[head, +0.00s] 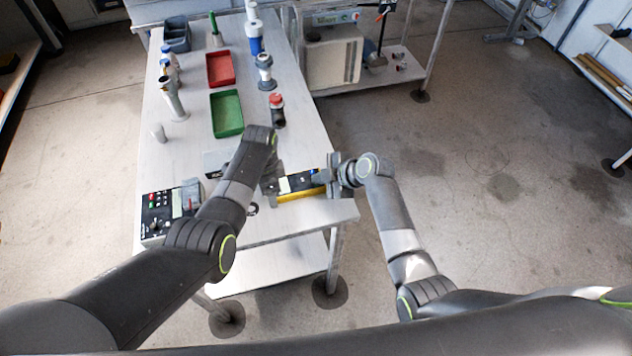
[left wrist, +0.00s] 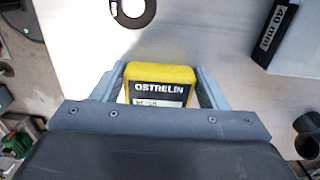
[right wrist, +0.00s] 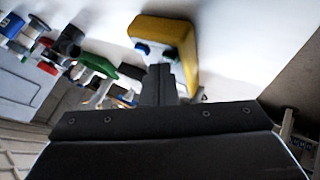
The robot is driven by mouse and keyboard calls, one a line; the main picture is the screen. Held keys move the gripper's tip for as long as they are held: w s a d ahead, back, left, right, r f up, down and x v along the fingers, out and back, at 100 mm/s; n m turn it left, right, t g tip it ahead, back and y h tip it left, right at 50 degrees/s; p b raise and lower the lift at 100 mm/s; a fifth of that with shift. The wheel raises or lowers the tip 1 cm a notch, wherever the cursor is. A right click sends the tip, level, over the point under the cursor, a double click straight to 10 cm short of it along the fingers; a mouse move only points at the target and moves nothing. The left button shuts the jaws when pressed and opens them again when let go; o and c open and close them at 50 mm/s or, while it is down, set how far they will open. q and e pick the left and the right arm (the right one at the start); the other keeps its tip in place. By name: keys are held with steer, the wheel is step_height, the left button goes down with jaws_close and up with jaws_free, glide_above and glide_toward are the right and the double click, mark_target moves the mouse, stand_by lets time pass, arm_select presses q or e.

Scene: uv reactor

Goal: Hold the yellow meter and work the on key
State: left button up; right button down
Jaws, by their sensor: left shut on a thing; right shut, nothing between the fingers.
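The yellow meter (head: 300,196) has a dark face and lies near the right front corner of the table, between my two grippers. My left gripper (left wrist: 160,88) is shut on the meter; its end with the OSTRELIN label shows between the fingers. My right gripper (head: 324,178) is shut and empty at the meter's right end. In the right wrist view its closed fingertips (right wrist: 160,78) are beside the yellow case (right wrist: 168,30), close to a small blue part (right wrist: 142,49). I cannot tell whether they touch. The on key cannot be made out clearly.
A black control box (head: 160,215) stands at the table's front left. A green tray (head: 227,113), a red tray (head: 219,69), bottles and pipe fittings (head: 277,110) stand farther back. A dark ring (head: 252,209) lies left of the meter. The table edge is close on the right.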

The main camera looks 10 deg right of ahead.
steer(key=shift+r, duration=0.55)
steer(key=shift+r, duration=2.55)
arm_select(q)
steer(key=o, duration=1.2)
steer(key=shift+r, duration=0.1)
